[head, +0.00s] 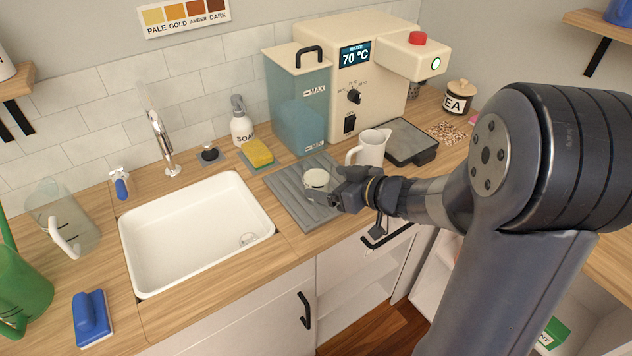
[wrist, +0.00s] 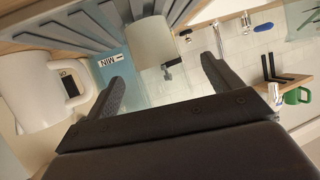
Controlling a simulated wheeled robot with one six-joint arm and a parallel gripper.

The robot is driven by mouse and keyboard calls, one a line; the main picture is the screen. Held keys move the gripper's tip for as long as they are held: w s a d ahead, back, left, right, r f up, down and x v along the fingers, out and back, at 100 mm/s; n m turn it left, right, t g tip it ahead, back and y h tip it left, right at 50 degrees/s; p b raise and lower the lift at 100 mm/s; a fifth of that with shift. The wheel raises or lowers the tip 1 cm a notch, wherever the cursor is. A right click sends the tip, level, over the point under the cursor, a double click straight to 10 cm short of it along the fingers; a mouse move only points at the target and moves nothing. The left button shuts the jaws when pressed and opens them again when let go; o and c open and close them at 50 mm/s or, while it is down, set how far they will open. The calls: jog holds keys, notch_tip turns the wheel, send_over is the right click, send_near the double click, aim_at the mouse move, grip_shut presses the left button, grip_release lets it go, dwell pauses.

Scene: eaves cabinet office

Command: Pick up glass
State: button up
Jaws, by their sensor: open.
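The glass (head: 316,179) looks like a small, pale, translucent cup and stands upright on the grey ribbed mat (head: 284,196) right of the sink. In the wrist view the glass (wrist: 152,42) shows beyond and between my two fingers. My gripper (head: 333,196) is right at the glass in the head view, and its dark body hides part of the glass's right side. My gripper (wrist: 165,85) is open with nothing clamped between its fingers. I cannot tell whether a finger touches the glass.
A white pitcher (head: 371,147) stands close behind my gripper, next to a dark scale-like tray (head: 410,141). The blue water tank (head: 299,112) and cream dispenser (head: 353,75) stand behind the mat. The white sink (head: 190,235) lies left, with a yellow sponge (head: 258,152) near it.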

jog(key=x, duration=0.5)
jog(key=shift+w+a+f, duration=0.1)
jog(key=shift+w+f, duration=0.15)
jog(key=shift+w, duration=0.1)
jog(key=c, duration=1.3)
notch_tip(320, 180, up, 9)
jog(key=p, duration=0.3)
jog(key=s+d+r+p, duration=0.1)
jog(key=s, duration=0.5)
jog(key=shift+d, duration=0.35)
jog(key=shift+w+r+p, duration=0.1)
jog(key=shift+r+p, duration=0.05)
jog(key=shift+p, duration=0.25)
jog(key=shift+r+p, duration=0.95)
jog(key=shift+p, duration=0.2)
